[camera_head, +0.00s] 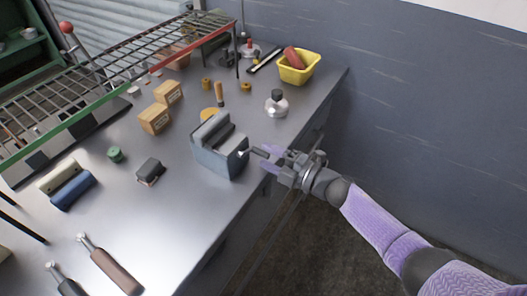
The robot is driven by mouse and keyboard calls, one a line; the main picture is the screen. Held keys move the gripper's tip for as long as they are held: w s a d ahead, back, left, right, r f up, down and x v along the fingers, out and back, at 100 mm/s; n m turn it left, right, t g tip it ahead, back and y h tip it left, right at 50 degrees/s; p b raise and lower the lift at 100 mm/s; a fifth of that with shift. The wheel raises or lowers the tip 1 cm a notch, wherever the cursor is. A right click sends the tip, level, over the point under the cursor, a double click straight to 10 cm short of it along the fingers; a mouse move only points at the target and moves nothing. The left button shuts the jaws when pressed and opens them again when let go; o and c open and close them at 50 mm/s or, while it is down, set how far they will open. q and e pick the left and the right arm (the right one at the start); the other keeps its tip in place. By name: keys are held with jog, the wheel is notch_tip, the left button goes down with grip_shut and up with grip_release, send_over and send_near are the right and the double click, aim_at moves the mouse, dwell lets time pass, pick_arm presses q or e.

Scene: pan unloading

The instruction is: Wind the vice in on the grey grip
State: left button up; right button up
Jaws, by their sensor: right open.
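The grey-blue vice (217,160) stands on the steel bench near its right edge, with its jaws at the top. A darker grey piece (222,136) shows between or beside the jaws; I cannot tell whether it is gripped. A short dark grey grip (259,153) sticks out from the vice's right side, on a pale metal end. My right gripper (268,160) is open at this grip, its purple-tipped fingers close to it. I cannot tell whether they touch it. My left gripper is out of view.
A metal flask-like item (276,104) and a yellow basket (298,68) stand behind. Cardboard boxes (155,119), a dark block (150,171) and a blue roll (73,191) lie left. A wire rack (120,62) overhangs the back left.

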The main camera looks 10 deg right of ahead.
jog(key=v, duration=0.8)
jog(key=shift+p, duration=0.4)
jog(key=s+d+f+m+g+h, duration=0.1)
jog(key=s+d+f+m+h, duration=0.15)
jog(key=f+m+h, duration=0.35)
jog(key=s+d+f+m+h, duration=0.1)
jog(key=s+f+m, duration=0.25)
jog(key=f, duration=0.45)
jog(key=s+d+f+m+g+h, duration=0.1)
jog(key=s+f+m+h, duration=0.35)
jog(key=f, duration=0.25)
jog(key=s+a+f+m+g, duration=0.1)
jog(key=s+f+m+g, duration=0.3)
jog(key=s, duration=0.9)
jog(key=s+a+f+m+g+h, duration=0.1)
jog(key=s+f+g, duration=0.5)
jog(key=s, duration=0.8)
jog(key=a+f+m, duration=0.1)
jog(key=m, duration=0.1)
jog(key=shift+m, duration=0.4)
jog(key=shift+h, duration=0.25)
